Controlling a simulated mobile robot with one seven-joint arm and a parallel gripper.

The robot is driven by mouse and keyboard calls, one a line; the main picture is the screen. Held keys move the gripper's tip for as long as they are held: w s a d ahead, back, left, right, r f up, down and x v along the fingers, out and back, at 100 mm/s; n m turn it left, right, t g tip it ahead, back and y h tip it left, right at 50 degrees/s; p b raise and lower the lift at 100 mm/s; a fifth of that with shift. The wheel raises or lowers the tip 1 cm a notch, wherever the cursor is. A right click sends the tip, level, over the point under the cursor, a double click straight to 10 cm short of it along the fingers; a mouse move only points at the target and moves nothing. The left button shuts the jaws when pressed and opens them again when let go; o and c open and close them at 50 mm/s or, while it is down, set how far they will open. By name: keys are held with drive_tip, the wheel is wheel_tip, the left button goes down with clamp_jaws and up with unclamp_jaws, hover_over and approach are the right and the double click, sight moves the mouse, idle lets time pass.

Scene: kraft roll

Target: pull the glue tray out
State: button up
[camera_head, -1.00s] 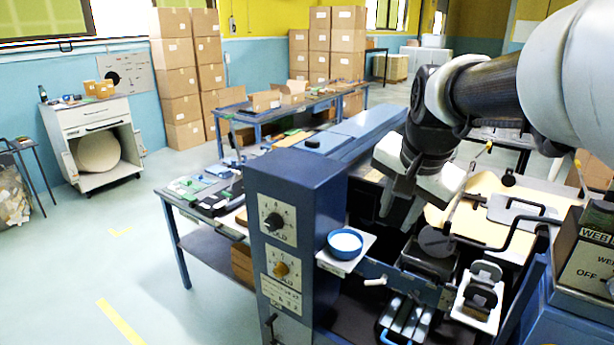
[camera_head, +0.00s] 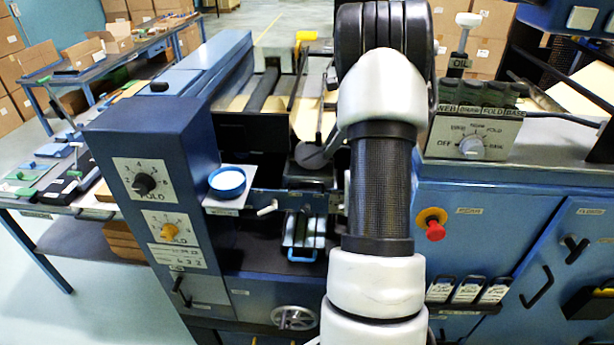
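A shallow metal tray (camera_head: 303,230) with pale strips in it and a blue handle (camera_head: 302,255) at its front sits in the middle of the blue machine. It looks like the glue tray. A dark block (camera_head: 312,177) is just behind it, and my arm stands close to its right. A blue bowl with white contents (camera_head: 227,182) rests on a small shelf left of the tray.
A blue column with dials (camera_head: 152,190) stands left of the tray. A handwheel (camera_head: 294,318) is below it. To the right are a red knob (camera_head: 435,230), several labelled tags (camera_head: 467,290) and a selector box (camera_head: 472,145). Open floor (camera_head: 110,305) shows at lower left.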

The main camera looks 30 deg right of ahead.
sight(307, 182)
drive_tip(key=x, duration=1.6)
drive_tip(key=shift+w, duration=0.1)
clamp_jaws()
